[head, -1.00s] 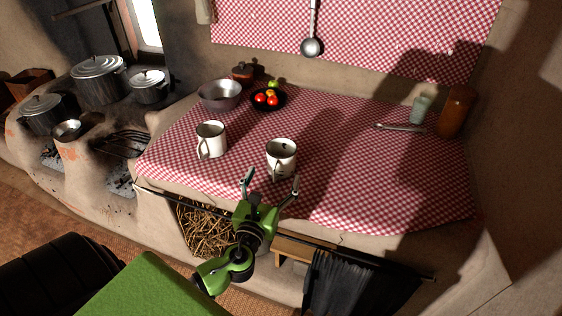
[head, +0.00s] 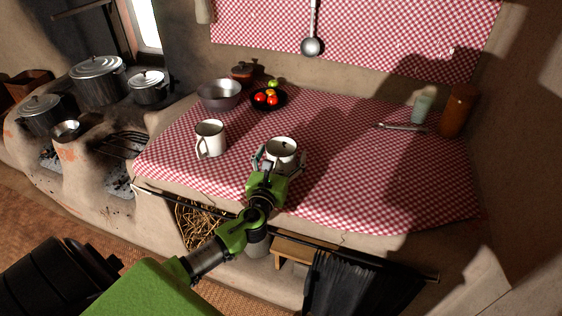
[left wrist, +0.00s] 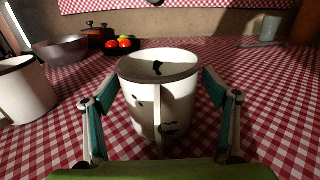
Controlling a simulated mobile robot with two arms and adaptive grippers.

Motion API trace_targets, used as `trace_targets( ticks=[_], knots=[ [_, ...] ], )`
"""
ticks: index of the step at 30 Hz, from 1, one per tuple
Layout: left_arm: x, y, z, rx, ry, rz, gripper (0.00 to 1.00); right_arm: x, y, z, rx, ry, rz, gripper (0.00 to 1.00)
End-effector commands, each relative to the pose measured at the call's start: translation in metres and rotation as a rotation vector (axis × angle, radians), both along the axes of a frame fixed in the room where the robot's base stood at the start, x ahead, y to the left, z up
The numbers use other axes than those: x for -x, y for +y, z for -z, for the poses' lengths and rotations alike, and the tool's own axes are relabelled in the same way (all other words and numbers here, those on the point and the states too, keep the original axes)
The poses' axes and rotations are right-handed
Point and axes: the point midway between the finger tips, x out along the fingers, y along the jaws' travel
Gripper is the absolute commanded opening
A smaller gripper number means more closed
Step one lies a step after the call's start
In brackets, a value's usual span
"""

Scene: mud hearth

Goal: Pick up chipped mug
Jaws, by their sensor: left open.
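The chipped mug (head: 282,148) is white with dark chip marks and stands upright on the red checked cloth. In the left wrist view the mug (left wrist: 176,100) sits between my fingers, its handle facing me and a dark patch inside its rim. My left gripper (head: 279,163) is open, with one finger on each side of the mug. In the left wrist view gaps show between the fingers and the mug's sides. A second white mug (head: 209,138) stands upright to the left; it also shows in the left wrist view (left wrist: 24,90). My right gripper is not in view.
A metal bowl (head: 220,95) and a dark plate of fruit (head: 268,99) stand behind the mugs. A wrench-like tool (head: 400,127), a pale cup (head: 422,106) and a brown jar (head: 457,110) are at the right. The cloth's right front is clear.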

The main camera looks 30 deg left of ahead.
Motion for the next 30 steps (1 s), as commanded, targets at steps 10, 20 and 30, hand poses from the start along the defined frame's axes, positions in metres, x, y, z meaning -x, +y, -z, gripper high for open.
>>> trace_targets(
  ticks=[10, 20, 30],
  knots=[
    [0.000, 0.000, -0.001, 0.001, -0.001, 0.000, 0.35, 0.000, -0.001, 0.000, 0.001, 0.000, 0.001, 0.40],
    [0.000, 0.000, -0.008, 0.001, -0.003, 0.000, 0.35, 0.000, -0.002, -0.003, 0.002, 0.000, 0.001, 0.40],
    [0.027, 0.001, -0.066, -0.003, -0.001, 0.001, 0.35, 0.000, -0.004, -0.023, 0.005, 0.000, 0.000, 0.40]
  ],
)
